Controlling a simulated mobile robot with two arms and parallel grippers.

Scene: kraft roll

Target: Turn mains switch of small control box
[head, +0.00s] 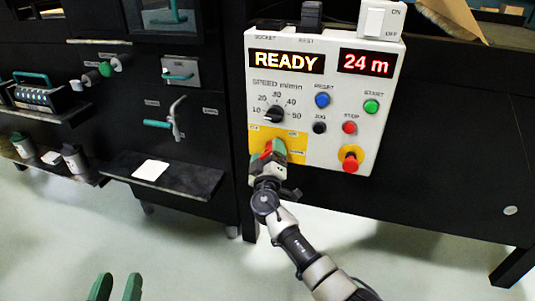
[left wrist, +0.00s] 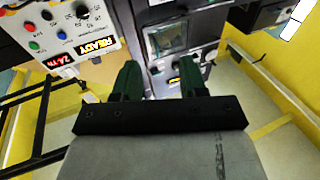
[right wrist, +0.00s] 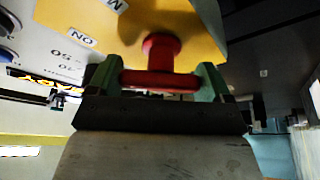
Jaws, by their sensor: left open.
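The small control box (head: 325,90) is a pale panel with lit displays reading READY and 24 m. Its mains switch, a red handle (right wrist: 160,62) on a yellow plate (right wrist: 65,12), is at the box's lower left in the head view. My right gripper (head: 268,153) is at this switch, largely covering it. In the right wrist view, its green fingers (right wrist: 160,82) hold the red crossbar at both ends. An ON label (right wrist: 82,38) shows beside it. My left gripper (head: 115,287) is open and empty, low and away from the box.
A black machine with a shelf (head: 195,178) and levers stands left. The pale floor is clear below.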

